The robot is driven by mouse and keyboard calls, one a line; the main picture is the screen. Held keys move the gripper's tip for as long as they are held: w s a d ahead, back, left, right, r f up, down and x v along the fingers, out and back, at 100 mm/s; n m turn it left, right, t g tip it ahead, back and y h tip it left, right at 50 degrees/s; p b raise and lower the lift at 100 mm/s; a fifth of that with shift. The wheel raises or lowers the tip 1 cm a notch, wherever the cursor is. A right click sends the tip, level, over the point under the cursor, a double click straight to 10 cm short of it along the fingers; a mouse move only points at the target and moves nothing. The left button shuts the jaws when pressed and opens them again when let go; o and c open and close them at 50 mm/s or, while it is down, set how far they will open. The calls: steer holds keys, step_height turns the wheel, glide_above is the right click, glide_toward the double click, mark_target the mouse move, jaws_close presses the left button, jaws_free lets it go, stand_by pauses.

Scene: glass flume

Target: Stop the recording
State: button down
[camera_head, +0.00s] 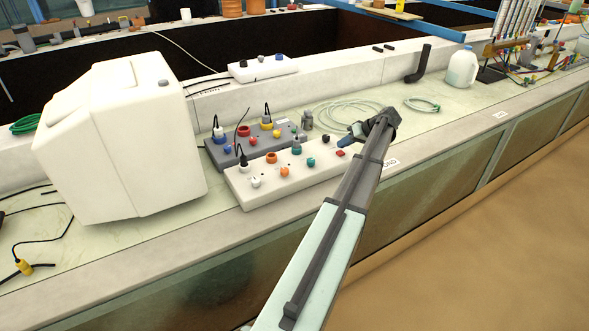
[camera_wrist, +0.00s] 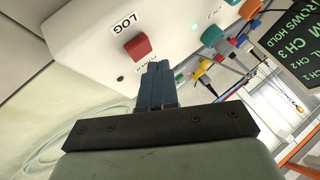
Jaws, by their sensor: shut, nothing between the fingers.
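A red rocker switch (camera_head: 340,153) sits at the right end of a white control box (camera_head: 243,194) on the bench. In the wrist view the red switch (camera_wrist: 138,47) has the label LOG beside it on the white box (camera_wrist: 85,35). My gripper (camera_head: 343,143) is just above that end of the box. Its blue fingers (camera_wrist: 155,72) are shut with nothing between them, and their tips are close to the switch. I cannot tell whether they touch it. A small dark lamp or hole (camera_wrist: 120,78) is beside the switch.
Coloured knobs and plugs crowd the white box and a grey box (camera_head: 215,152) behind it. A dark screen (camera_wrist: 290,40) with green text shows in the wrist view. A large white housing (camera_head: 115,140) stands left. Coiled tubing (camera_head: 350,113) and a jug (camera_head: 462,68) lie beyond.

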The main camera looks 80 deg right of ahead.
mark_target(343, 153)
steer(key=shift+r, duration=0.2)
step_height(343, 153, up, 6)
steer(key=shift+f, duration=0.15)
stand_by(0.7)
stand_by(0.7)
